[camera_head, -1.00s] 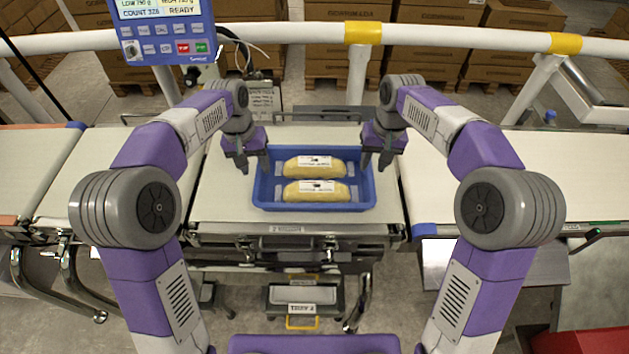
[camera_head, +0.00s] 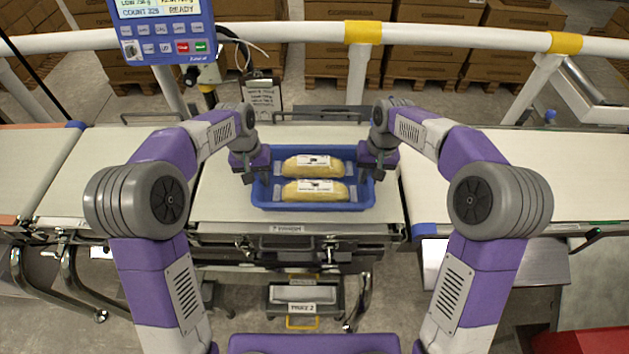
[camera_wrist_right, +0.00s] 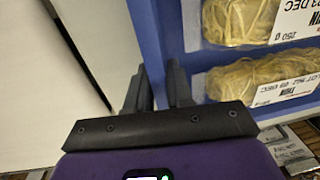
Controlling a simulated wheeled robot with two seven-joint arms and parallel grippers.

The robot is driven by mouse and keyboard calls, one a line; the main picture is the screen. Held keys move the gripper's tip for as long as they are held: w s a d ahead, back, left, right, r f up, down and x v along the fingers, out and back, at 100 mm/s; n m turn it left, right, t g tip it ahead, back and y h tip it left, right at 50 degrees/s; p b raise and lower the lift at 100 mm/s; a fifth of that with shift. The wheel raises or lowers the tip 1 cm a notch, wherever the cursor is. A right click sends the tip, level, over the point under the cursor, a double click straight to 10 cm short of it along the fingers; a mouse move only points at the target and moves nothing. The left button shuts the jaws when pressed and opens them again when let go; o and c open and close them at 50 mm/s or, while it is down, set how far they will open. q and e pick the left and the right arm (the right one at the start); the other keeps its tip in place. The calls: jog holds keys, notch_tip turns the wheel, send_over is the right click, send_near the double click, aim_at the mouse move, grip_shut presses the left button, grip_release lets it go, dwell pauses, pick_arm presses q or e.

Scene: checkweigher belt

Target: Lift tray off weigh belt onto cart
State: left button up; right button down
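A blue tray (camera_head: 314,206) with two yellow, white-labelled packs (camera_head: 314,166) (camera_head: 314,191) sits on the cream weigh belt (camera_head: 225,200). My left gripper (camera_head: 257,178) is at the tray's left wall, its fingers apart. My right gripper (camera_head: 371,176) is at the right wall, also with fingers apart. In the right wrist view, the fingers (camera_wrist_right: 159,88) stand either side of the blue tray wall (camera_wrist_right: 150,35); the packs lie beyond. Whether the fingers touch the wall is hard to tell. I cannot clearly make out a cart.
Belts continue left (camera_head: 100,185) and right (camera_head: 520,175) of the weigh belt. A display panel (camera_head: 163,28) hangs at the upper left. A white rail (camera_head: 300,36) runs behind, with stacked cartons (camera_head: 430,50) past it. A red surface (camera_head: 585,342) shows at the lower right.

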pick_arm(q)
jog(key=shift+d, duration=0.2)
grip_shut()
pick_arm(e)
jog(key=shift+a, duration=0.15)
pick_arm(q)
jog(key=shift+d+r, duration=0.15)
pick_arm(e)
jog(key=shift+a+r, duration=0.1)
jog(key=shift+r, duration=0.1)
